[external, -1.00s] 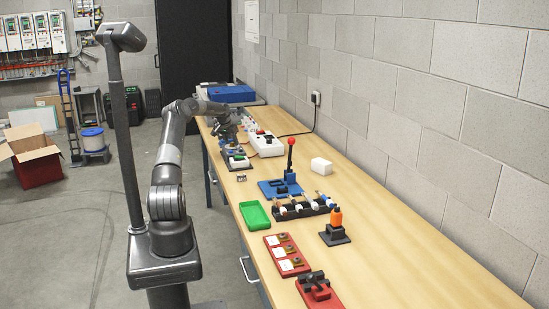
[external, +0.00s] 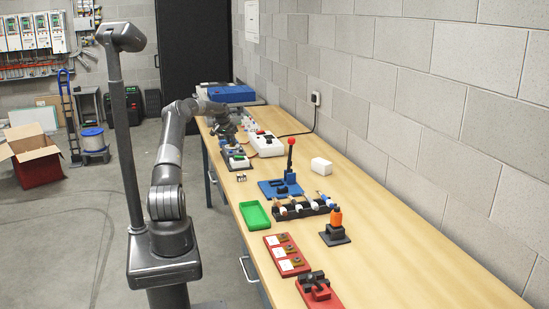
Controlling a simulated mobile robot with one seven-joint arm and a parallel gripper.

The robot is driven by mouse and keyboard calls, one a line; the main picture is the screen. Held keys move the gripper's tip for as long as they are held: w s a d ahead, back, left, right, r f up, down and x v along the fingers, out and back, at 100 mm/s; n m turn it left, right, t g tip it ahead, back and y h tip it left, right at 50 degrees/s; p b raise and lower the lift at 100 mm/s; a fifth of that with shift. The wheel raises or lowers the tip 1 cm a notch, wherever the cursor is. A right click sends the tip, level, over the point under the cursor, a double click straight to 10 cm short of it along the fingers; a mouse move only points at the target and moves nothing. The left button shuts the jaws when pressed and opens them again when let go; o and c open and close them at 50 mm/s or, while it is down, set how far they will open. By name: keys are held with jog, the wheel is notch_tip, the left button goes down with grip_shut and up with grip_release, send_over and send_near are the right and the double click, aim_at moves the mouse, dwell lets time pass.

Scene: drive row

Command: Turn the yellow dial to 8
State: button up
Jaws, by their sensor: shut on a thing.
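My gripper (external: 231,137) points down at the far part of the workbench, over a row of small panels. It is shut, seemingly on the yellow dial. The dial is hidden behind my gripper and wrist, so its pointer and the numbers around it cannot be read.
Close to my gripper are a dark panel with coloured parts (external: 236,161) and a white box with a cable (external: 267,146). A blue case (external: 232,93) lies beyond. Nearer stand a blue lever base with a red knob (external: 291,143) and a green tray (external: 254,214).

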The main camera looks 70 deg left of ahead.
jog(key=m, duration=0.1)
jog(key=m+h, duration=0.1)
jog(key=m, duration=0.1)
jog(key=m+t, duration=0.1)
jog(key=shift+s+a+m+h, duration=0.15)
jog(key=shift+a+m+h, duration=0.1)
jog(key=shift+m+h, duration=0.05)
jog(key=m+h, duration=0.1)
jog(key=m, duration=0.1)
jog(key=m+h, duration=0.1)
jog(key=m, duration=0.2)
jog(key=shift+a, duration=0.15)
jog(key=shift+m, duration=0.5)
jog(key=o, duration=1)
jog(key=v, duration=0.5)
jog(key=shift+s+a, duration=0.1)
jog(key=shift+s, duration=0.05)
jog(key=s, duration=0.4)
jog(key=s+a, duration=0.1)
jog(key=s, duration=0.2)
jog(key=s+a, duration=0.1)
jog(key=s, duration=0.3)
jog(key=shift+s+a, duration=0.1)
jog(key=shift+s, duration=0.2)
